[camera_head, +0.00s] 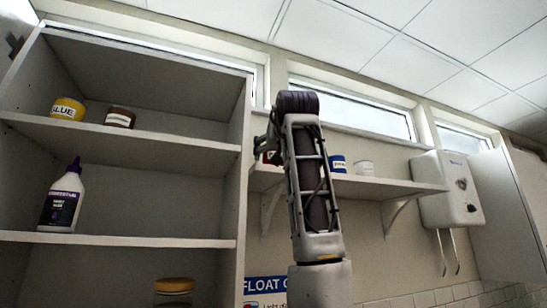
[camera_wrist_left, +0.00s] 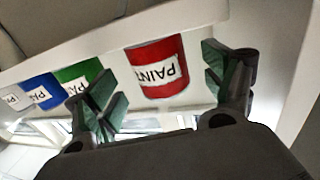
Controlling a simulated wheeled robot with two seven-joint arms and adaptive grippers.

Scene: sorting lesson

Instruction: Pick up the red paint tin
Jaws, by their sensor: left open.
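The red paint tin (camera_wrist_left: 157,68) has a white label and stands on the wall shelf (camera_head: 345,184). In the left wrist view, which is upside down, it appears between the fingers of my left gripper (camera_wrist_left: 160,84). The fingers are spread apart with nothing gripped; I cannot tell how deep the tin sits between them. In the head view my left gripper (camera_head: 267,144) is at the shelf's left part, and only a dark red bit of the tin (camera_head: 270,158) shows behind it. My right gripper is in neither view.
Beside the red tin stand a green tin (camera_wrist_left: 80,73), a blue tin (camera_head: 338,164) and a white tin (camera_head: 364,168). A dispenser (camera_head: 446,188) hangs right.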

